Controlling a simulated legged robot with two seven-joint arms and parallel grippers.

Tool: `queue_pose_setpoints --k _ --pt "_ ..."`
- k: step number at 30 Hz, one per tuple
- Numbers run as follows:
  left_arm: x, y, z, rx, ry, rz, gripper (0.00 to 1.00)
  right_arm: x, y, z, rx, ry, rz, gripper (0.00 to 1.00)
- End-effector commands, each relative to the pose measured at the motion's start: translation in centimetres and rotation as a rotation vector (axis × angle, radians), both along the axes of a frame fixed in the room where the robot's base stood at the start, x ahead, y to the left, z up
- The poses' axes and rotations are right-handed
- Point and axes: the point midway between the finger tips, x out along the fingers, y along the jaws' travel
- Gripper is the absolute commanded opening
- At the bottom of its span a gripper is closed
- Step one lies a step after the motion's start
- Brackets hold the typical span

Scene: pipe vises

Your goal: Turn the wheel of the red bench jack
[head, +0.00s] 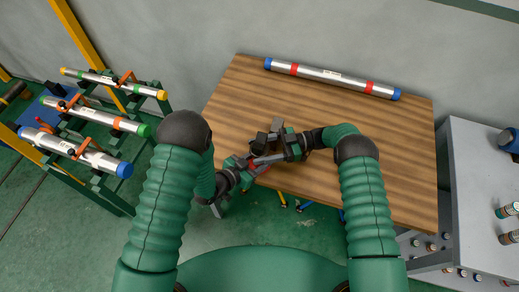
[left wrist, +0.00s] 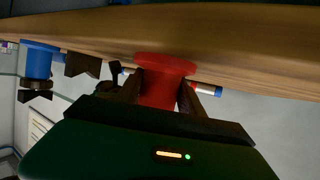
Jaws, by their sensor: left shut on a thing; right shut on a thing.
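The red bench jack (left wrist: 164,66) is at the wooden table's edge, a wide red disc above a narrower red body. In the left wrist view the dark fingers of my left gripper (left wrist: 168,98) are shut on the narrower body, one on each side. In the head view only a small strip of red shows beside my left gripper (head: 254,165), at the table's front edge. My right gripper (head: 270,143) is close beside it, just above the table edge. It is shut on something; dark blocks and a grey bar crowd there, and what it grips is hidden.
The wooden table (head: 330,130) is mostly bare. A silver pipe (head: 332,78) with blue ends lies at its back. A rack (head: 90,170) with several pipes stands left; a grey cabinet (head: 480,180) stands right. A blue jack (left wrist: 38,62) shows at the left in the wrist view.

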Motion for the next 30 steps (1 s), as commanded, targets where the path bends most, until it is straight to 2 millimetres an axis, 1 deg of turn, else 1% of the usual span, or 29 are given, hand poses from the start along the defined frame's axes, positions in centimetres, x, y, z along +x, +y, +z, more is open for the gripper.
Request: queue_pose_setpoints --k 1,9,22,23,24,30 --pt "-0.46 0.38 -0.74 0.014 0.017 0.002 0.00 0.38 -0.23 -0.02 -0.002 -0.009 0.009 0.19" --pt "-0.45 0.38 -0.73 0.014 0.018 0.001 0.00 0.35 -0.21 0.06 -0.005 -0.010 0.073 0.19" --pt "-0.46 0.38 -0.73 0.014 0.018 0.001 0.00 0.31 -0.20 0.10 -0.005 -0.011 0.081 0.19" --pt "-0.46 0.38 -0.73 0.014 0.018 0.001 0.00 0.31 -0.20 0.09 -0.005 -0.011 0.081 0.63" --pt "-0.46 0.37 -0.72 0.014 0.018 0.001 0.00 0.30 -0.19 0.09 -0.005 -0.010 0.081 0.68" --pt "-0.45 0.33 -0.72 0.013 0.017 0.001 0.00 0.15 -0.11 0.01 -0.005 -0.007 0.085 0.68"
